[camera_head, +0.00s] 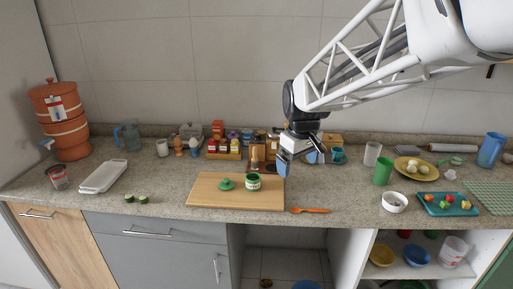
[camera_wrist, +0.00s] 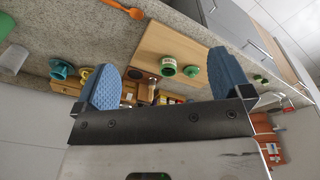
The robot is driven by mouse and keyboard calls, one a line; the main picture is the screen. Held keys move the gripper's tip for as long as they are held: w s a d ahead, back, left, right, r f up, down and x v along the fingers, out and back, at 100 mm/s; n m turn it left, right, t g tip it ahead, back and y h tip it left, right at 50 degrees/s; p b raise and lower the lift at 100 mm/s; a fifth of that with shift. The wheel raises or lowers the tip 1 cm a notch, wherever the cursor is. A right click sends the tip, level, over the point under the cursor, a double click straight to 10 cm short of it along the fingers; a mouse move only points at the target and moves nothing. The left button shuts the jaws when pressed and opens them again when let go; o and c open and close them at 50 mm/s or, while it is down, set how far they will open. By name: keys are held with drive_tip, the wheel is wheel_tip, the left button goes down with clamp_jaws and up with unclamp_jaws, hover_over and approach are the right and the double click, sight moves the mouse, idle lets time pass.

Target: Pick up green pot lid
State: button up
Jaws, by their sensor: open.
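The green pot lid (camera_head: 226,184) is small and round with a knob, and lies on the wooden cutting board (camera_head: 205,192). In the wrist view the lid (camera_wrist: 191,71) shows beside a green jar. This green jar (camera_head: 253,182) with a pale label stands just right of the lid in the head view, apart from it. My gripper (camera_head: 283,164) is open and empty, above the board's right back part, to the right of the lid. Its two blue fingers (camera_wrist: 163,58) are spread wide in the wrist view.
An orange spoon (camera_head: 310,210) lies right of the board. Spice jars and bottles stand behind the board along the wall. Cucumber pieces (camera_head: 136,199) and a white tray (camera_head: 103,176) lie to the left. A green cup (camera_head: 383,171) stands to the right.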

drive_tip(key=w+a+f+n, duration=0.2)
drive_tip(key=w+a+f, duration=0.1)
drive_tip(key=w+a, duration=0.3)
drive_tip(key=w+a+f+n, duration=0.2)
drive_tip(key=w+a+f, duration=0.1)
drive_tip(key=w+a, duration=0.3)
drive_tip(key=n+g, duration=0.1)
drive_tip(key=n, duration=0.3)
hover_over(225, 179)
drive_tip(key=d, duration=0.1)
wheel_tip(225, 179, down, 9)
drive_tip(key=shift+s+f, duration=0.15)
drive_tip(key=shift+w+a+f, duration=0.25)
drive_tip(key=shift+a+f, duration=0.15)
drive_tip(key=shift+f, duration=1.3)
drive_tip(key=shift+s+f, duration=0.1)
drive_tip(key=shift+f, duration=2.5)
